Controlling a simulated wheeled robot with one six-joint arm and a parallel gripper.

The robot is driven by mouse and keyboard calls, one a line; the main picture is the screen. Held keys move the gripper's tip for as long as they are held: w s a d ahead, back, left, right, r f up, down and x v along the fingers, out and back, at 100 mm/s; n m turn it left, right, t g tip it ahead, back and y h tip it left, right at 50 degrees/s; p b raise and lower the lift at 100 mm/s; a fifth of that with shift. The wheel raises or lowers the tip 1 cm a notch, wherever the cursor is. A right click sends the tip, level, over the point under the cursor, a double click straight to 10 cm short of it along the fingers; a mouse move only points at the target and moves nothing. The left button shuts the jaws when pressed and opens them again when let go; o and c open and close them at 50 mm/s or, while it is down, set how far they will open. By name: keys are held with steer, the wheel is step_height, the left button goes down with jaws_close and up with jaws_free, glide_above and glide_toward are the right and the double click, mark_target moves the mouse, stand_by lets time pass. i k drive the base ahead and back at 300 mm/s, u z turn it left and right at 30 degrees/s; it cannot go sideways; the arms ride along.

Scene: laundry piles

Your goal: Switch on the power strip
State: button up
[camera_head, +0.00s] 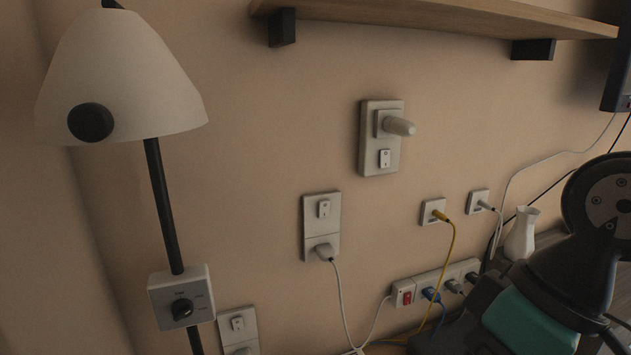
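A white power strip (432,287) is fixed low on the wall, right of centre, running up to the right. Its red rocker switch (406,298) is at the left end; I cannot tell its position. A blue plug (430,294) and darker plugs (454,286) sit in its sockets. The strip's right end is close to my arm in the picture. My arm, dark with a teal cover, fills the lower right. I cannot make out my gripper's fingers in this view.
A lamp (120,75) with a dial box (181,297) stands at left. Switched wall outlets (321,210) hold plugs, one with a white cable. A yellow cable (452,245) hangs near the strip. A white vase (521,232) stands right. A wooden shelf (430,18) is above.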

mark_target(408, 298)
steer(key=z, duration=2.2)
steer(key=i, duration=0.4)
steer(key=u, duration=1.75)
